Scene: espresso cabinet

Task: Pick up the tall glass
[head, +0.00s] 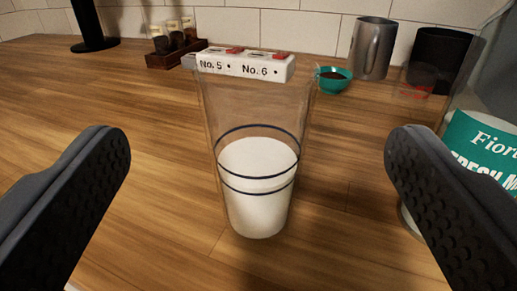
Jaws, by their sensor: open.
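The tall glass (257,185) stands upright on the wooden counter in the middle of the head view. It is clear, with dark blue rings around it and white contents in its lower half. My gripper (257,165) is open, with one dark, studded finger on each side of the glass. There is a clear gap between each finger and the glass, and neither touches it. The glass's base shows on the counter between the fingers.
A milk container (482,150) with a teal label stands close by at the right, near the right finger. Behind the glass are a white block (245,66) marked No. 5 and No. 6, a teal bowl (334,87), a metal pitcher (372,48) and a rack of jars (172,48). The left counter is clear.

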